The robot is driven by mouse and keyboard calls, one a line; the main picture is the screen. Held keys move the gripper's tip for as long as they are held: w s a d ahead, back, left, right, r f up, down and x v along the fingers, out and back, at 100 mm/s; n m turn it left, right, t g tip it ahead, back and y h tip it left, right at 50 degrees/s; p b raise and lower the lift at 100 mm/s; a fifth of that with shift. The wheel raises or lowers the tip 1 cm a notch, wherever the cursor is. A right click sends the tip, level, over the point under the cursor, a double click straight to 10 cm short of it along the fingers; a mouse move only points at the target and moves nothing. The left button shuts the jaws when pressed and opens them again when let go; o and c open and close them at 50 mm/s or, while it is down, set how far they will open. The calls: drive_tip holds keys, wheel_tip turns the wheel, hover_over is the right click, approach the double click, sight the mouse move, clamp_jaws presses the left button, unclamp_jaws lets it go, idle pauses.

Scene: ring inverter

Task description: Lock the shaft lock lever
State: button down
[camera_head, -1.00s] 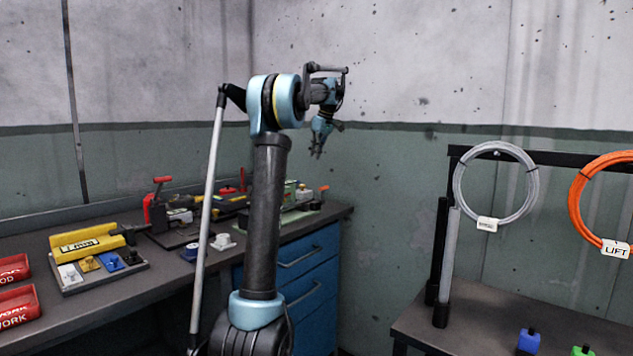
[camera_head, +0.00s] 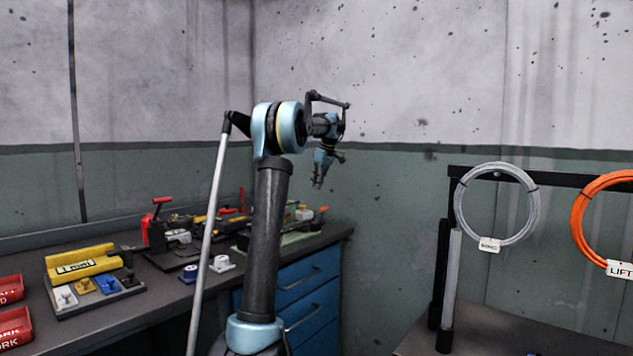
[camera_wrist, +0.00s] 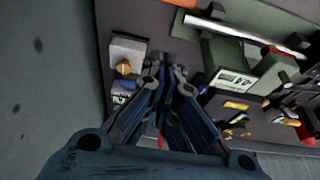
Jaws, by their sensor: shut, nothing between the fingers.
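My gripper (camera_head: 317,183) hangs fingers down above the far right end of the workbench (camera_head: 115,334), clear of everything on it. It also shows in the wrist view (camera_wrist: 166,72), shut and empty. A red-handled upright lever device (camera_head: 150,222) stands at the back of the bench. A green-based fixture with an orange-tipped handle (camera_head: 324,209) sits at the right end, below my gripper. I cannot tell which handle is the shaft lock lever. In the wrist view, a green box with a display (camera_wrist: 233,80) and a pale rod (camera_wrist: 245,33) lie right of the fingers.
A yellow block (camera_head: 82,262) stands by a tray of small coloured parts, with red bins (camera_head: 14,328) at the left. Blue drawers (camera_head: 305,290) are under the bench. A rack at right holds a grey cable coil (camera_head: 530,225) and an orange one (camera_head: 578,225).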

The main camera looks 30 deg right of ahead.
wheel_tip(320, 180, down, 7)
drive_tip(key=s, duration=0.1)
drive_tip(key=shift+s+d, duration=0.25)
drive_tip(key=shift+a+f, duration=0.1)
idle(0.5)
